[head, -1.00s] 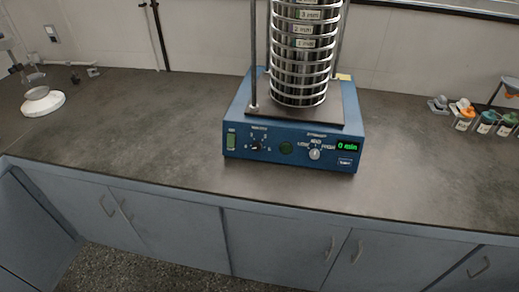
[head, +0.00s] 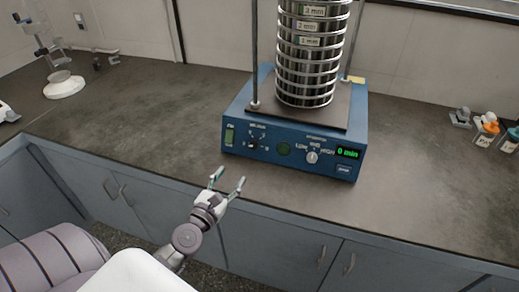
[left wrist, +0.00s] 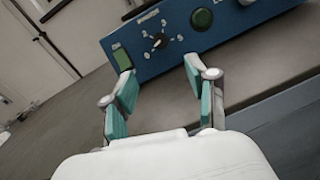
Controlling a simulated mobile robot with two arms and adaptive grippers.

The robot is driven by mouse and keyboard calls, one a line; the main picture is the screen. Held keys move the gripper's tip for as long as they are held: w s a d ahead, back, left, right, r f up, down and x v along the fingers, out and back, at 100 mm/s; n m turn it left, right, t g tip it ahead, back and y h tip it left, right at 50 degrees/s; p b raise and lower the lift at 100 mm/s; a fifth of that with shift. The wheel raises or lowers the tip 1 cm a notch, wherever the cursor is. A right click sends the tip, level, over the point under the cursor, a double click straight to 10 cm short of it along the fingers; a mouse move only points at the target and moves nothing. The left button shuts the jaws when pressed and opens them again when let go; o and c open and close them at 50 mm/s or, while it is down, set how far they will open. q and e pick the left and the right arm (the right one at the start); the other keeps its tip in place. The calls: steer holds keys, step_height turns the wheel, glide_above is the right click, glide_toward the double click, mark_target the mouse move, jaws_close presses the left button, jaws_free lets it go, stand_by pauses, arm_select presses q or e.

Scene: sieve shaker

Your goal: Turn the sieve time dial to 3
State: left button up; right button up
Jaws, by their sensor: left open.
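The blue sieve shaker (head: 290,160) stands on the dark counter with a stack of metal sieves (head: 312,55) on top. Its front panel has a small black dial (head: 252,144) with marks around it, left of a round green button (head: 283,149). A silver knob (head: 312,157) is further right, and the green display (head: 347,153) reads 0 min. My left gripper (head: 228,183) is open and empty, in front of and below the panel's left part. In the left wrist view the black dial (left wrist: 161,41) shows beyond and above the open fingers (left wrist: 162,88). My right gripper is not in view.
A green switch (head: 229,136) is at the panel's left end. Small bottles (head: 487,127) stand at the right, and a white-based stand (head: 64,87) at the far left. The counter's front edge is close to my gripper. The counter beside the shaker is clear.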

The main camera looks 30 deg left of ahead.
arm_select(q)
steer(key=p, duration=0.1)
glide_toward(253, 147)
steer(key=w, duration=0.5)
steer(key=w+a, duration=0.1)
steer(key=w, duration=0.2)
steer(key=shift+w, duration=0.35)
steer(key=shift+c, duration=0.4)
jaws_close()
